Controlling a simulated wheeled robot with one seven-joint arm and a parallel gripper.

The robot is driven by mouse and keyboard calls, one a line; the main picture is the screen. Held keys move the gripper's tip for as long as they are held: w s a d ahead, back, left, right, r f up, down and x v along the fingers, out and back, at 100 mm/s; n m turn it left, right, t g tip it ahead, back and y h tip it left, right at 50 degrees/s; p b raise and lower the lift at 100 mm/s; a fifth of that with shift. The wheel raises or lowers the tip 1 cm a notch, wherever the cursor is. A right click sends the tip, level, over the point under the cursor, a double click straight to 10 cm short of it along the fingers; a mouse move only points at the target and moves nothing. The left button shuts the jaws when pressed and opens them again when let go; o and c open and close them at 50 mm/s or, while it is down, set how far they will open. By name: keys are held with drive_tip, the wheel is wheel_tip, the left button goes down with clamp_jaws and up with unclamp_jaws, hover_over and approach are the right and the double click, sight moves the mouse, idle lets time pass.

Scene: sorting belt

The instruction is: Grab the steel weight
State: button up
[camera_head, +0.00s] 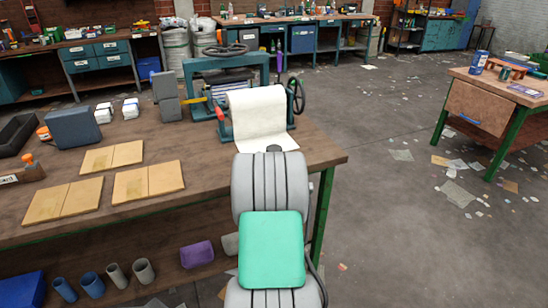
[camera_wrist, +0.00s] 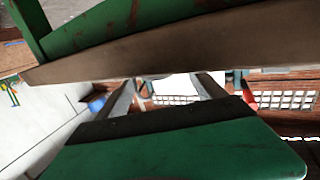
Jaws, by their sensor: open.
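I cannot single out the steel weight for certain. In the head view my arm reaches toward the bench's right end, and the gripper is hidden. No grey block is recognizable in the wrist view.
A teal press (camera_head: 228,80) with a white sheet (camera_head: 258,115) stands at the bench's right end. Flat wooden boards (camera_head: 148,182) lie in front. In the wrist view, a brown slab with a green frame (camera_wrist: 150,50) crosses close above the fingers. Open floor lies right.

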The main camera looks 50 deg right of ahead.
sight(274, 148)
drive_tip(key=x, duration=0.5)
drive_tip(key=shift+d, duration=0.35)
drive_tip(key=shift+r, duration=0.1)
drive_tip(key=shift+c, duration=0.3)
clamp_jaws()
drive_tip(key=shift+w+r, duration=0.1)
drive_tip(key=shift+r, duration=0.1)
